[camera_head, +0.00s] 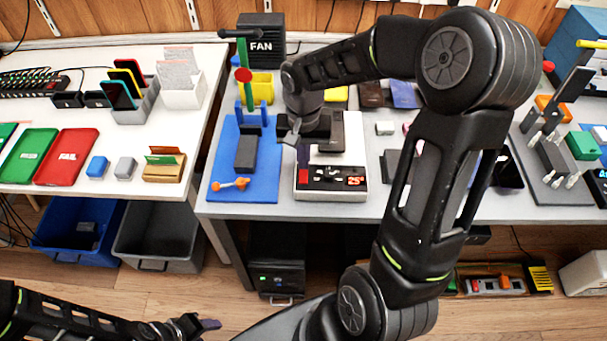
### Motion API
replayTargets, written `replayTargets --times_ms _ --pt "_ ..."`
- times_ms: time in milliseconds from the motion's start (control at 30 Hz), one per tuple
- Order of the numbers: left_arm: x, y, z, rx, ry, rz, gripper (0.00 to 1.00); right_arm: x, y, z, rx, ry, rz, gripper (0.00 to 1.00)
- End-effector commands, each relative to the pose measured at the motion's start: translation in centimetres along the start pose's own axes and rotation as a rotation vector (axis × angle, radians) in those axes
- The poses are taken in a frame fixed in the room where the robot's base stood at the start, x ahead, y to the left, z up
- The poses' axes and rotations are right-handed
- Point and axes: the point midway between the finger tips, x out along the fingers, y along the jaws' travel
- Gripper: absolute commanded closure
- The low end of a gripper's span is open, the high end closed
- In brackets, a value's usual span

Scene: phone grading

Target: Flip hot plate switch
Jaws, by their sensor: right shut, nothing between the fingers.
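The hot plate (357,150) is a white unit on the middle table, with a dark front panel and a red lit display (355,181) that seems to read 25°. A red switch (304,170) is at the left end of its panel; its exact position is too small to tell. My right gripper (303,156) is shut and empty, pointing down just behind the red switch; I cannot tell whether it touches. The gripper and wrist hide part of the hot plate's back left. My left gripper (210,324) is low at the bottom left, away from the tables, its jaws unclear.
A blue mat (262,190) with a green-handled press stands left of the hot plate. A black FAN box (261,45) is behind. My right arm covers much of the table's right part. The left table holds red (66,157) and green trays, phones and small boxes.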

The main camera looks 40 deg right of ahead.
Motion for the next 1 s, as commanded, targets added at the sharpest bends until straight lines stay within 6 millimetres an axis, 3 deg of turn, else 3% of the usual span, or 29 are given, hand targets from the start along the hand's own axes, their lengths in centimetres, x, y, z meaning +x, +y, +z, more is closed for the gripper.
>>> replayTargets --times_ms 1000 --pt "0.71 -0.27 0.00 0.000 0.000 0.000 0.53 0.90 0.00 0.01 0.000 0.000 0.000 1.00"
